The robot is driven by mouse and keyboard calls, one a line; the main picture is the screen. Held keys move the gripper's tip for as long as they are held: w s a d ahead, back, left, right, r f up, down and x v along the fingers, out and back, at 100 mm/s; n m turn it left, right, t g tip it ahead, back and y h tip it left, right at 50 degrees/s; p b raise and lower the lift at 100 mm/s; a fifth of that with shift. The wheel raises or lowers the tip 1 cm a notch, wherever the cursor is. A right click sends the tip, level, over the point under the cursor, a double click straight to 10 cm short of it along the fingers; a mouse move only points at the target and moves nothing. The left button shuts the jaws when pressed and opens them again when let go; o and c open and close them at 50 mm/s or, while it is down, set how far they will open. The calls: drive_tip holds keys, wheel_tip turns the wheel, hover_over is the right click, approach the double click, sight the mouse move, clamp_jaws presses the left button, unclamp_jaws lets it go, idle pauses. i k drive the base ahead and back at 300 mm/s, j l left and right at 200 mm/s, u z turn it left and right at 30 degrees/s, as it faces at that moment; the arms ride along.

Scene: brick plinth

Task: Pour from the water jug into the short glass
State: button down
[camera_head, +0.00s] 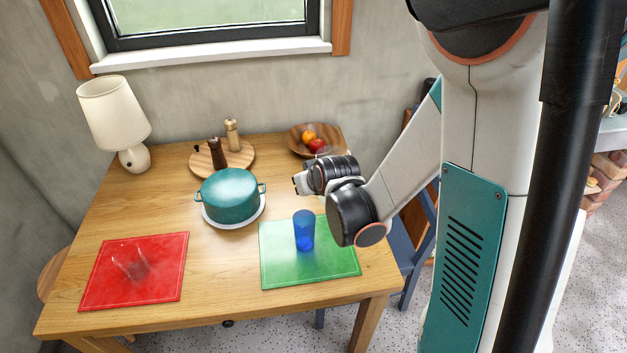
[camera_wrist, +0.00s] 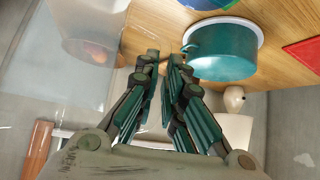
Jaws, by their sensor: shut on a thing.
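A clear, wide-mouthed glass (camera_head: 130,264), which looks like the short glass, stands on the red mat (camera_head: 95,290). A tall blue glass (camera_head: 304,232) stands on the green mat (camera_head: 283,273). My gripper (camera_head: 299,184) is over the table, right of the teal pot and behind the blue glass. In the wrist view my gripper (camera_wrist: 163,70) has its fingers close together. A large clear vessel, apparently the water jug (camera_wrist: 68,78), is beside the fingers on the left. The grasped part and any water level are hard to make out.
A teal pot (camera_head: 230,194) on a white plate (camera_head: 232,222) stands mid-table. Behind are a wooden board (camera_head: 240,157) with two mills, a fruit bowl (camera_head: 304,148) and a lamp (camera_head: 107,106). Bare wood (camera_head: 208,258) lies between the mats. A blue chair (camera_head: 416,250) stands at the right.

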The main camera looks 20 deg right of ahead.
sight(128, 257)
drive_tip(key=j+z, duration=0.1)
drive_tip(key=z, duration=0.3)
drive_tip(key=k+j+z, duration=0.1)
drive_tip(key=z, duration=0.25)
drive_tip(key=k+z, duration=0.1)
drive_tip(key=z, duration=0.3)
drive_tip(key=k+j+z, duration=0.1)
drive_tip(key=z, duration=0.3)
drive_tip(key=k+j+z, duration=0.15)
drive_tip(key=k+z, duration=0.65)
drive_tip(key=k+j+u, duration=0.25)
drive_tip(key=k, duration=0.25)
drive_tip(key=u, duration=0.4)
drive_tip(key=k+j+u, duration=0.1)
drive_tip(key=u, duration=0.35)
drive_tip(key=j+u, duration=0.1)
drive_tip(key=u, duration=0.75)
drive_tip(key=j+u, duration=0.2)
drive_tip(key=u, duration=0.7)
drive_tip(key=i+l, duration=0.2)
drive_tip(key=l, duration=0.1)
